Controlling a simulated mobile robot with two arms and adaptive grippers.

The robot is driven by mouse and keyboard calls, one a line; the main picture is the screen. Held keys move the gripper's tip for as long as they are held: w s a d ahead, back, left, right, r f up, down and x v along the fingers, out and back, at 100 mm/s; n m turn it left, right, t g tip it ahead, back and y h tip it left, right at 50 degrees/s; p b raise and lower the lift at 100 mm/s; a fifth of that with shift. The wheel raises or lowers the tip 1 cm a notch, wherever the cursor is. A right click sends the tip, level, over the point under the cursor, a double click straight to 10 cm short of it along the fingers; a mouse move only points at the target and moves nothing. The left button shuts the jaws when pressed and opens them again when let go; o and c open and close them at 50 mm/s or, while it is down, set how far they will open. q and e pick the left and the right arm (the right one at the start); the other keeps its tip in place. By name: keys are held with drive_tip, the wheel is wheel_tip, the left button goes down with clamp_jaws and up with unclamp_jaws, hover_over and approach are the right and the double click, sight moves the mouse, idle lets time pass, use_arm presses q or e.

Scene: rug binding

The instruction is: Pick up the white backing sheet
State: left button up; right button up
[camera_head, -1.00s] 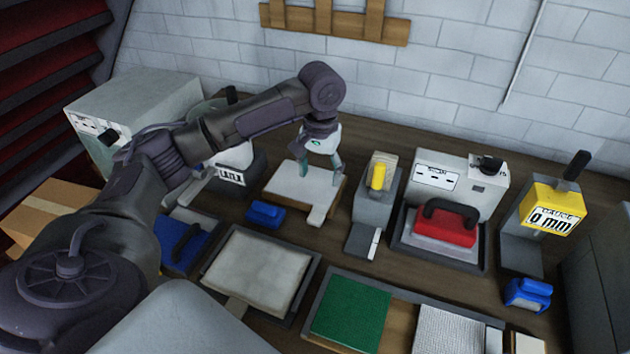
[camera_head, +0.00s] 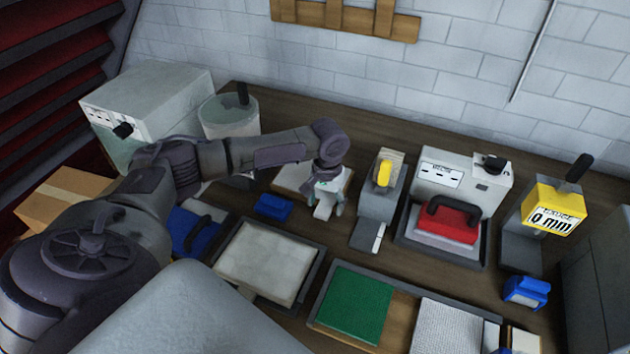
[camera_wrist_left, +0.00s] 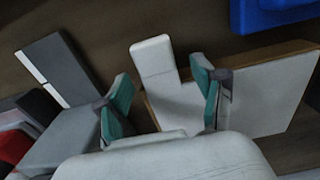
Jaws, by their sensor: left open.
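The white backing sheet (camera_head: 289,179) lies on a wooden board at the back middle of the bench, with a pale tab (camera_head: 322,211) sticking out toward the front. My left gripper (camera_head: 330,200) hangs over the tab end and hides part of the sheet. In the left wrist view the sheet (camera_wrist_left: 262,92) is right of centre and its tab (camera_wrist_left: 153,56) shows between the open teal fingertips (camera_wrist_left: 161,75). The fingers look empty; I cannot tell their height above the tab. My right gripper is not in view.
A blue block (camera_head: 273,207) lies just left of the tab. A grey stand with a yellow knob (camera_head: 384,174) is close on the right. A tray with an off-white pad (camera_head: 268,262) and a green mat (camera_head: 356,305) are nearer.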

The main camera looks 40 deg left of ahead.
use_arm(q)
drive_tip(key=c, duration=1.2)
drive_tip(key=shift+r, duration=0.1)
drive_tip(key=shift+c, duration=0.2)
